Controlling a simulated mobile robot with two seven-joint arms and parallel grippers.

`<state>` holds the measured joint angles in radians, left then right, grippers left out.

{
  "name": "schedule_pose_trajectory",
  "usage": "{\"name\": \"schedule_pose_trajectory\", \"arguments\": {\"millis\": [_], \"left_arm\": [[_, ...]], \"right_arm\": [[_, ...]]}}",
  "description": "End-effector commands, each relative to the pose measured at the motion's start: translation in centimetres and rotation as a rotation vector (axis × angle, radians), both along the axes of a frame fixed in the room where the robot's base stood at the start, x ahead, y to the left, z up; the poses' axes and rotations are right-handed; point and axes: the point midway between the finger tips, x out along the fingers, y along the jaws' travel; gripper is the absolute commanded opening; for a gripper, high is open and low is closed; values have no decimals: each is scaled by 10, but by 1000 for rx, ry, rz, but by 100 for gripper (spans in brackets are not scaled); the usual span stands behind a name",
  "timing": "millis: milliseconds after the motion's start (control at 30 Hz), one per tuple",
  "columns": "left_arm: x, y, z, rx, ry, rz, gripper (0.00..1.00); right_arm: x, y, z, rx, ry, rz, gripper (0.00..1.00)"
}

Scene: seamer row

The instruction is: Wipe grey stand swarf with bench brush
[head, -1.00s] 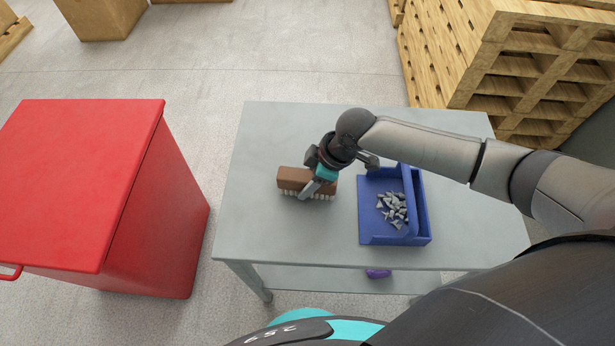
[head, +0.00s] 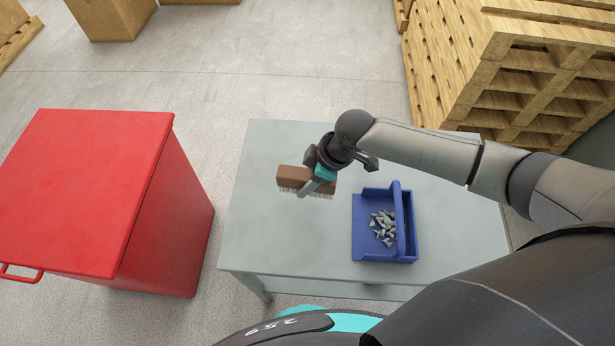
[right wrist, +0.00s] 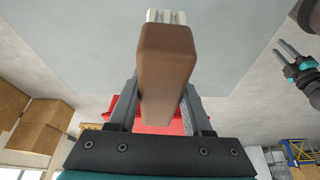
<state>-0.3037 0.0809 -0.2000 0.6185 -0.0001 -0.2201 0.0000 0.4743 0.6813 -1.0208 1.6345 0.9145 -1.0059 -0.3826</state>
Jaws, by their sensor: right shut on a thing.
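My right gripper (head: 318,184) is shut on the bench brush (head: 292,180), a brown block with pale bristles, over the left middle of the grey stand (head: 270,225). The brush also shows between the fingers in the right wrist view (right wrist: 165,75). Its bristles point down; I cannot tell whether they touch the top. The grey swarf (head: 383,228) lies as several chips in the blue dustpan (head: 369,256) on the stand, right of the brush. I see no loose chips on the bare top. My left gripper (right wrist: 284,50) shows only in the right wrist view, its two fingers apart and empty.
A red cabinet (head: 90,190) with a handle stands left of the stand, across a strip of floor. Wooden pallets (head: 510,70) are stacked behind at the right. Cardboard boxes (head: 110,18) stand far back left. The left part of the stand top is clear.

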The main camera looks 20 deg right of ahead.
Motion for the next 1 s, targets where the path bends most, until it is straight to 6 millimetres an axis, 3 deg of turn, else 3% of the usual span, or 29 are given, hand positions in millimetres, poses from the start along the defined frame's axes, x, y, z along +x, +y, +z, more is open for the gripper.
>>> {"name": "schedule_pose_trajectory", "arguments": {"millis": [233, 833, 1000], "left_arm": [[3, 0, 16, 0, -5, 1, 37], [4, 0, 16, 0, -6, 1, 37], [4, -5, 10, -7, -7, 1, 37]], "right_arm": [[-1, 1, 14, 1, 0, -4, 0], [0, 1, 14, 1, 0, -5, 0], [14, -8, 23, -2, -5, -52, 0]]}}
